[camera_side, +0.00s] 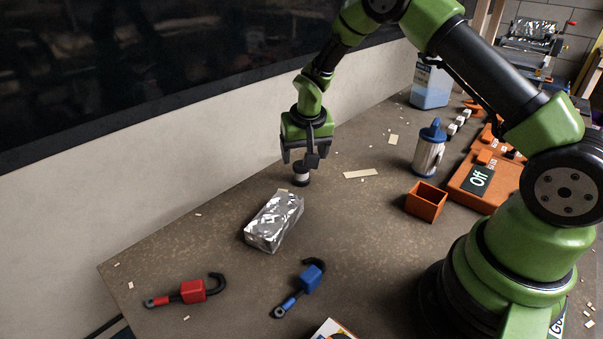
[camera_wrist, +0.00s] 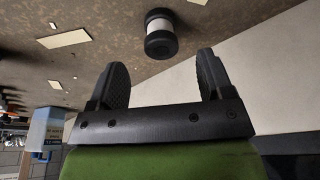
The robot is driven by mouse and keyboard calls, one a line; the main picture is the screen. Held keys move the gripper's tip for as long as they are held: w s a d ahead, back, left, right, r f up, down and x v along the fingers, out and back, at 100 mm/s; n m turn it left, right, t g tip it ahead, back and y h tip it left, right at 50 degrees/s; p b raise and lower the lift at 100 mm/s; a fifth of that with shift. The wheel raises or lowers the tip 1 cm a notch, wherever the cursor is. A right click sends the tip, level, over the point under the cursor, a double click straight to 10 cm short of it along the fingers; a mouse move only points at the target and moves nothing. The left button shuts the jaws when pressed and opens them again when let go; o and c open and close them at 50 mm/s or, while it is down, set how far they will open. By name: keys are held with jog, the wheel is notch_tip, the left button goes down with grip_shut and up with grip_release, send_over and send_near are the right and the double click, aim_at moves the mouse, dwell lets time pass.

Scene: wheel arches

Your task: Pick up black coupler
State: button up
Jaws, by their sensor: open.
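The black coupler is most likely the short black cylinder with a white band (camera_side: 301,175), standing on the table in the side view. It also shows in the wrist view (camera_wrist: 160,36), beyond the fingertips and roughly centred between them. My gripper (camera_side: 301,158) is open and empty, pointing down just above the coupler. In the wrist view both fingers (camera_wrist: 160,72) are apart with clear space between them. I see no contact with the coupler.
A foil-wrapped block (camera_side: 273,221) lies close in front of the coupler. A red hook piece (camera_side: 192,291) and a blue one (camera_side: 303,286) lie nearer. An orange box (camera_side: 425,201), a blue-topped canister (camera_side: 429,150) and an orange device (camera_side: 482,179) stand right. The wall is behind.

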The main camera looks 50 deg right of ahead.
aim_at(301, 171)
jog(key=shift+w+x, duration=0.15)
jog(key=shift+x, duration=1.8)
jog(key=shift+w+x, duration=0.15)
jog(key=shift+x, duration=1.8)
jog(key=shift+d+r, duration=0.1)
jog(key=shift+d, duration=0.05)
jog(key=c, duration=1)
